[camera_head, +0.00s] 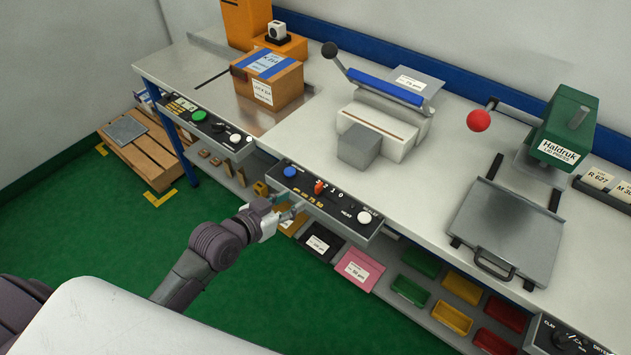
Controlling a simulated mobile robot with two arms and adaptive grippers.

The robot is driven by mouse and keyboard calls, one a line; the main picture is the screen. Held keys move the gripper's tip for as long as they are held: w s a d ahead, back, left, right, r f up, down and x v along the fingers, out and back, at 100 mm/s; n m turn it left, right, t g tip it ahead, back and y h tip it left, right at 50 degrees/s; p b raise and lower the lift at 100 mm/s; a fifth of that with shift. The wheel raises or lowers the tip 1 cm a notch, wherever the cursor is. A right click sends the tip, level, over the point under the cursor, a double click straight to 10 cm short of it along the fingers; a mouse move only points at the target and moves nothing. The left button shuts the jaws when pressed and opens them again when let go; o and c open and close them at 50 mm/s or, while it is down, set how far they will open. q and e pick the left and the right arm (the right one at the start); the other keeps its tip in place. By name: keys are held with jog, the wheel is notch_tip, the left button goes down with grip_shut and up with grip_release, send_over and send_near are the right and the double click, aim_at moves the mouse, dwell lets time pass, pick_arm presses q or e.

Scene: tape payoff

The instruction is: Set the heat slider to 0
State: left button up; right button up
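The heat slider's orange-red knob (319,187) stands on the black control panel (345,207) at the table's front edge. The panel carries a row of small digits ending in 0 on the right and the word HEAT. The knob is toward the left end of that row, away from the 0; its exact mark is too small to read. My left gripper (291,207) is just in front of the panel's left part, below and left of the knob, and does not hold it. Its fingers look apart and empty. My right gripper is not in view.
A blue button (290,171) and a white button (364,217) flank the slider on the panel. Behind stands a sealer (385,125) with a blue-edged lever. A green press (562,128) is at the right, a carton (268,78) at the left. Coloured bins (452,317) sit below.

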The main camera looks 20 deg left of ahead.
aim_at(317, 187)
pick_arm(q)
jog(key=x, duration=1.2)
jog(key=shift+w+f+p, duration=0.1)
jog(key=shift+p, duration=0.25)
grip_shut()
